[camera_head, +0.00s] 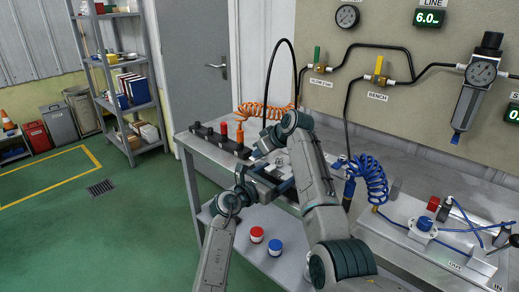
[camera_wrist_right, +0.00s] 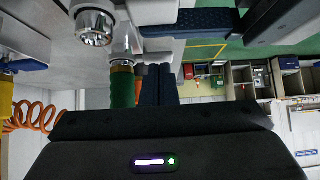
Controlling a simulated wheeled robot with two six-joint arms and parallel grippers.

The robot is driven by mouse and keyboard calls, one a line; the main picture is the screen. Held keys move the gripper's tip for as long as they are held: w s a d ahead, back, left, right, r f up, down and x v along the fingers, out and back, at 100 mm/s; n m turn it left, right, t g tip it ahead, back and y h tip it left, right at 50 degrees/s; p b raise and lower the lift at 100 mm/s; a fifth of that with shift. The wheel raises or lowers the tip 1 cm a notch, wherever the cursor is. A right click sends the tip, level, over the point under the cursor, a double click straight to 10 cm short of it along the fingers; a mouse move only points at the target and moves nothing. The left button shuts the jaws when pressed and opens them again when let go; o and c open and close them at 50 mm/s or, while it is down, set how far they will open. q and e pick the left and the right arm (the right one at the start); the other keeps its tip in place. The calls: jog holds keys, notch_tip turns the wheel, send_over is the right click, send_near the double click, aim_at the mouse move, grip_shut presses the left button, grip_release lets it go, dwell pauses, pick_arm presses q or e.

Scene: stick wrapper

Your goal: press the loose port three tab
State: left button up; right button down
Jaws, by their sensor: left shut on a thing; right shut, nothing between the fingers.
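My left gripper (camera_head: 270,184) reaches in low over the left bench, shut on a pale metal piece (camera_head: 281,166) that is largely hidden by the arms. My right gripper (camera_head: 258,155) is just above it, shut and empty. In the right wrist view its dark blue fingers (camera_wrist_right: 158,85) are together, beside a green sleeve (camera_wrist_right: 122,86) and a silver fitting (camera_wrist_right: 94,25) on a pale body. Part of my left gripper (camera_wrist_right: 195,20) shows at the top there. I cannot make out which part is the port three tab.
A black rack (camera_head: 213,138) with coloured-topped pieces stands on the bench behind the grippers. An orange coiled hose (camera_head: 265,110) and a blue coiled hose (camera_head: 372,182) hang near. Red (camera_head: 257,235) and blue (camera_head: 275,247) caps sit on the lower shelf. A blue-tubed fixture (camera_head: 425,224) is at right.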

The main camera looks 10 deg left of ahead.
jog(key=shift+f, duration=0.1)
jog(key=shift+s+d+f, duration=0.1)
jog(key=shift+f, duration=1.2)
jog(key=shift+r, duration=0.55)
jog(key=s+d+r, duration=0.2)
jog(key=r, duration=0.3)
jog(key=s+d+r, duration=0.2)
jog(key=d+r, duration=0.1)
jog(key=r, duration=0.3)
jog(key=shift+d+r, duration=0.2)
jog(key=shift+r, duration=0.1)
dwell(0.6)
